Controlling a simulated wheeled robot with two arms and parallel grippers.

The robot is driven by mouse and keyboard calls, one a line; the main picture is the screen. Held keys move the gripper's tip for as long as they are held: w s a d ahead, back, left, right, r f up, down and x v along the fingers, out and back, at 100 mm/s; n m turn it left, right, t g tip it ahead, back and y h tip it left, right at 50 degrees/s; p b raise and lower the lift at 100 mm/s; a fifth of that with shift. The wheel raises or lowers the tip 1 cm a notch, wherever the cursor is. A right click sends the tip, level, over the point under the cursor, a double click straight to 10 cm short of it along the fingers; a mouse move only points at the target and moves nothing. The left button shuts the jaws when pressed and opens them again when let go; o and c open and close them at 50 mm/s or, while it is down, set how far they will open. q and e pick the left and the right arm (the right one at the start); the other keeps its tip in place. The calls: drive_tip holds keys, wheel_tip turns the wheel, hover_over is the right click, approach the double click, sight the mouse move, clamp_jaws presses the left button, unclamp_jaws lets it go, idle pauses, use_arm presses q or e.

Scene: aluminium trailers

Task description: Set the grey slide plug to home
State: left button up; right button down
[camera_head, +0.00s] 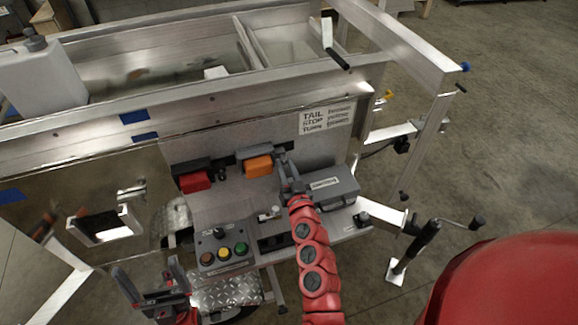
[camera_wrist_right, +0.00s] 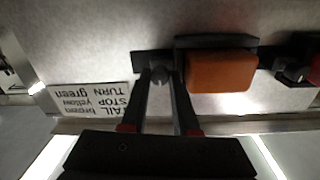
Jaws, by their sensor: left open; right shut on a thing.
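The grey slide plug (camera_wrist_right: 160,74) is a small dark knob on the black strip beside the orange lamp (camera_wrist_right: 221,72). In the right wrist view it sits between the fingertips of my right gripper (camera_wrist_right: 161,80), which is shut on it. In the head view my right gripper (camera_head: 284,162) reaches the panel just right of the orange lamp (camera_head: 258,166), and its fingers mostly hide the plug. My left gripper (camera_head: 152,296) is open and empty at the lower left, well below the panel.
A red lamp (camera_head: 195,181) is left of the orange one. Below are a button box (camera_head: 222,250) with coloured buttons and a grey box (camera_head: 334,188) close right of my right gripper. A wiring label (camera_head: 326,118) is above. A jack with crank (camera_head: 425,245) stands right.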

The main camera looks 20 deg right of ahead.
drive_tip(key=c, duration=0.7)
unclamp_jaws()
drive_tip(key=shift+a, duration=0.25)
drive_tip(key=shift+o, duration=0.2)
drive_tip(key=shift+d, duration=0.2)
